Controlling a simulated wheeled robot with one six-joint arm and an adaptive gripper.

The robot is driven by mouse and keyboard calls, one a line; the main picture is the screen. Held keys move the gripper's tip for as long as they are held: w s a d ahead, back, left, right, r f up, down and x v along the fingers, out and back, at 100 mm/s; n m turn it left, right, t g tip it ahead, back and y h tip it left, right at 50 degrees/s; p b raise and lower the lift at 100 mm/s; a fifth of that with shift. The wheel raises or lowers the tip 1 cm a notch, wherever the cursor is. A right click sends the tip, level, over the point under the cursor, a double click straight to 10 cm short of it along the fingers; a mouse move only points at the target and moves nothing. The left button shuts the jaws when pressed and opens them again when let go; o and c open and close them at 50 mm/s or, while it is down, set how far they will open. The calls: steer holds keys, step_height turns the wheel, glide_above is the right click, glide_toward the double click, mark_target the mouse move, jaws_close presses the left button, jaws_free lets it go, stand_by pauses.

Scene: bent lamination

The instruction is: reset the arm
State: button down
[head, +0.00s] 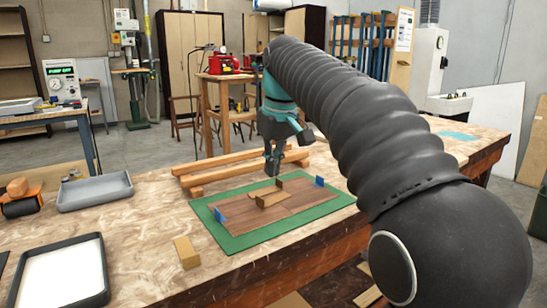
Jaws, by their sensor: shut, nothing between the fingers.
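My arm reaches in from the right of the head view and bends down over the workbench. My gripper (274,160) points downward with its fingers together and nothing between them. It hangs above the far part of a green mat (232,243), near small wooden blocks on brown boards (309,195). From this one view I cannot tell the exact height of the fingertips above the blocks.
Blue pieces (219,215) stand at the boards' ends. Long wooden bars (235,162) lie behind the mat. A wooden block (187,252), a grey tray (95,191) and a dark-rimmed tray (104,272) are to the left. Bare bench lies between them.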

steer(key=s+d, duration=0.2)
steer(key=s+d+f+m, duration=0.1)
steer(key=s+d, duration=0.1)
steer(key=s, duration=0.1)
steer(key=s+d+f+m+t, duration=0.1)
steer(key=s+d, duration=0.1)
steer(key=shift+s+d, duration=0.3)
steer(key=shift+s, duration=0.05)
steer(key=s+d+f+m+t, duration=0.1)
steer(key=s+d+f, duration=0.2)
steer(key=s+f, duration=0.3)
steer(key=s+d+f+m+h, duration=0.1)
steer(key=s+d+f+m, duration=0.1)
steer(key=s+f, duration=0.4)
steer(key=s+d+f+m+t, duration=0.1)
steer(key=s+d+f, duration=0.3)
steer(key=s+f, duration=0.2)
steer(key=shift+s+d+m+t, duration=0.2)
steer(key=shift+s+m+t, duration=0.1)
steer(key=shift+s, duration=0.6)
